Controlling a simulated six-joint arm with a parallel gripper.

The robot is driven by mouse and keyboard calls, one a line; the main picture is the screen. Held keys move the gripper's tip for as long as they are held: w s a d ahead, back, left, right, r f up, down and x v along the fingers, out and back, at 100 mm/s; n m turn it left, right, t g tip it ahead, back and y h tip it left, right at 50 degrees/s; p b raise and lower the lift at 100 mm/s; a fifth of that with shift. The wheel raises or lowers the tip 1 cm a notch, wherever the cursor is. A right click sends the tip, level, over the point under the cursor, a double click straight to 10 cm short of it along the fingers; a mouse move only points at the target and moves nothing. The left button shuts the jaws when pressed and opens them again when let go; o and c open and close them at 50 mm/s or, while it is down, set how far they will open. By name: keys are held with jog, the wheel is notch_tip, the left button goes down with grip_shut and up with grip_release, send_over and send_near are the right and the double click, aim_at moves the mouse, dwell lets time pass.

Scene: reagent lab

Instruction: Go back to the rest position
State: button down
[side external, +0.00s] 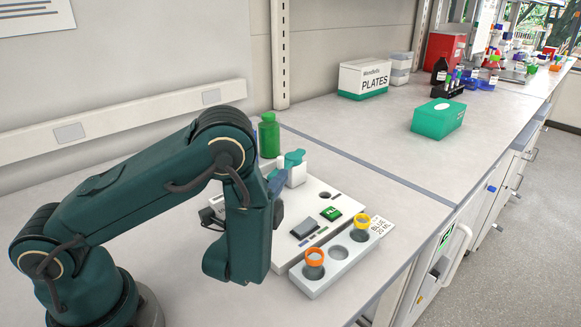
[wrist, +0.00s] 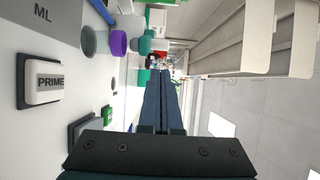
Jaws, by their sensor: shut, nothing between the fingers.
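My gripper (wrist: 162,76) is shut and empty, its two dark blue fingers pressed together along the middle of the wrist view. In the side external view it is partly hidden behind my wrist, beside the white bench device (side external: 322,196). In the wrist view a white PRIME button (wrist: 46,82) shows at the left, apart from the fingers.
A grey rack (side external: 338,262) in front of the device holds an orange-ringed vial (side external: 314,257) and a yellow-ringed vial (side external: 362,222). A green bottle (side external: 269,136) stands behind. A green box (side external: 438,117) and a PLATES box (side external: 364,79) are farther back. The bench between is clear.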

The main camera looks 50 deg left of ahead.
jog(key=s, duration=0.2)
jog(key=s+a, duration=0.1)
jog(key=s, duration=0.3)
jog(key=shift+a, duration=0.3)
jog(key=s+a+r+n+g+y, duration=0.3)
jog(key=s+a+n+g+y, duration=0.1)
jog(key=a+y, duration=0.1)
jog(key=s+a+f+n+g, duration=0.1)
jog(key=s+a+n+g, duration=0.1)
jog(key=s+n+g, duration=0.9)
jog(key=s+d+f+g+h, duration=0.1)
jog(key=s+d+g+h, duration=0.15)
jog(key=d+h, duration=0.55)
jog(key=w+d+r+m+t+h, duration=0.2)
jog(key=w+d+r+t+h, duration=0.2)
jog(key=d+r+t+h, duration=0.1)
jog(key=d+r+t, duration=0.1)
jog(key=d+t, duration=0.1)
jog(key=d, duration=0.1)
jog(key=shift+m, duration=0.3)
